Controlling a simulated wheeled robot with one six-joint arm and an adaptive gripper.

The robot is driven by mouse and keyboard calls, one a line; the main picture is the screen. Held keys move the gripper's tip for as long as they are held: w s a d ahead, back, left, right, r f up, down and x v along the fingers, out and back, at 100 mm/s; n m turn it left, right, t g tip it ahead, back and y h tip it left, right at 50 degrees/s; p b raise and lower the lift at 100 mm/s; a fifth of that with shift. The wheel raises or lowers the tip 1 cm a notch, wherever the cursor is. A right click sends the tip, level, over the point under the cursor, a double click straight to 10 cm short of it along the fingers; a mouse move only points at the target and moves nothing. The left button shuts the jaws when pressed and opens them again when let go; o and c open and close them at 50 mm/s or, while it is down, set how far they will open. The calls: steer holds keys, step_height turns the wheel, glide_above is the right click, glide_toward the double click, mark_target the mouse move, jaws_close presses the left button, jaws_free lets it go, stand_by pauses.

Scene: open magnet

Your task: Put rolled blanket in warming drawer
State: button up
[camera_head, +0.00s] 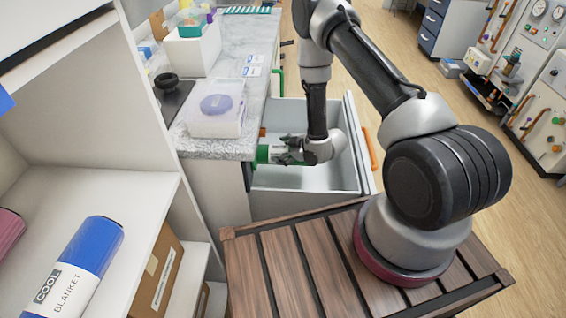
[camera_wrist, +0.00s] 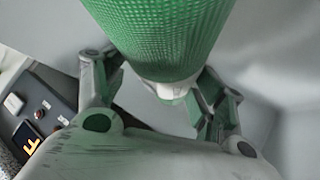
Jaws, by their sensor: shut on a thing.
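A green rolled blanket (camera_wrist: 165,40) with a woven texture fills the top middle of the wrist view, with a white part at its near end. It also shows as a small green piece (camera_head: 262,153) in the head view, mostly hidden by my gripper. My gripper (camera_head: 284,153) is shut on it, one finger on each side, as the wrist view (camera_wrist: 155,82) shows. The warming drawer (camera_head: 305,181) stands pulled open, light grey inside, with an orange handle (camera_head: 370,149) on its front. My gripper and the roll are over the drawer's counter side; their height above its floor is unclear.
A marble counter (camera_head: 222,146) with a clear lidded box (camera_head: 215,112) borders the drawer on the left. A dark control panel (camera_wrist: 38,122) shows in the wrist view. A shelf at left holds a blue roll labelled COOL BLANKET (camera_head: 85,258) and a pink roll (camera_head: 9,228).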

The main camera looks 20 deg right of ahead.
steer(key=shift+f, duration=2.8)
steer(key=o, duration=1.4)
steer(key=shift+f, duration=0.15)
